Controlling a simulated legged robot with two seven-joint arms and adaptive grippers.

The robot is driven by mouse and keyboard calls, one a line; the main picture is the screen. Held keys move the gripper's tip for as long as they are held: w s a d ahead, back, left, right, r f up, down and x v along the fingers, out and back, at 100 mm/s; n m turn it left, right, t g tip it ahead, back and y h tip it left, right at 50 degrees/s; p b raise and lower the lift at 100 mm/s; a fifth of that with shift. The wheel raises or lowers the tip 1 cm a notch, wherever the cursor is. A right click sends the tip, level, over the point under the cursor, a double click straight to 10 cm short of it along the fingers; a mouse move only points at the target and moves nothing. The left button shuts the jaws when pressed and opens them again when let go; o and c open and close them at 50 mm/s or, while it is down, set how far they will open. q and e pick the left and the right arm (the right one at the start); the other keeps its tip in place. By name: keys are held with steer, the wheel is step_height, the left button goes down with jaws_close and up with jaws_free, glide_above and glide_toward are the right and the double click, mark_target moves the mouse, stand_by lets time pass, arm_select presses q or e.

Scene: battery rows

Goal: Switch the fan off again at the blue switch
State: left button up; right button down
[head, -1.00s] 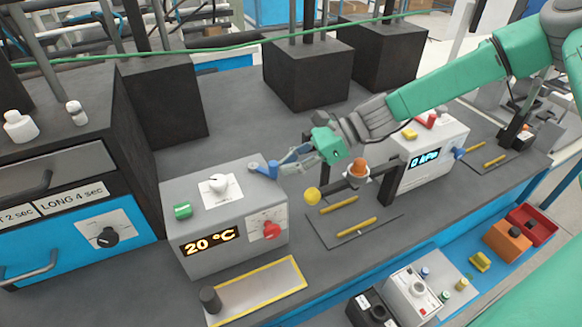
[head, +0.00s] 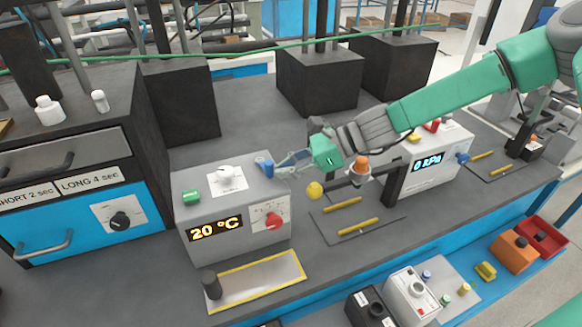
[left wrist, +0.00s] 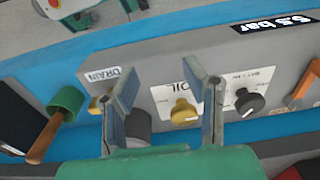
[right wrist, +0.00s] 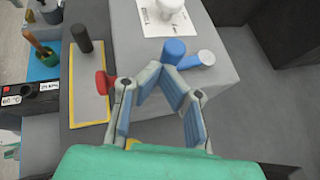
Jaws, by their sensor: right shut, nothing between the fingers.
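The blue switch (head: 263,167) sits on the top right corner of the grey box (head: 187,235) with the 20 °C display. In the right wrist view the switch (right wrist: 175,50) shows a blue knob and a short blue arm leading to a pale round end. My right gripper (head: 275,166) is shut and empty at the right side of the switch. In the right wrist view its fingertips (right wrist: 163,68) are just short of the blue knob; whether they touch it I cannot tell. My left gripper (left wrist: 163,85) is open and empty, above a panel marked DRAIN and OIL. I cannot identify the fan.
The grey box also carries a green button (head: 191,197), a white knob (head: 226,175) and a red knob (head: 273,220). A yellow-edged tray (head: 255,282) lies in front.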

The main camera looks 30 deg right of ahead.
arm_select(q)
steer(key=shift+r, duration=0.1)
arm_select(e)
steer(key=shift+d+r, duration=0.1)
arm_select(q)
steer(key=shift+r+p, duration=0.2)
steer(key=shift+p, duration=0.1)
arm_select(e)
steer(key=shift+w+d, duration=0.5)
arm_select(q)
steer(key=shift+r, duration=0.1)
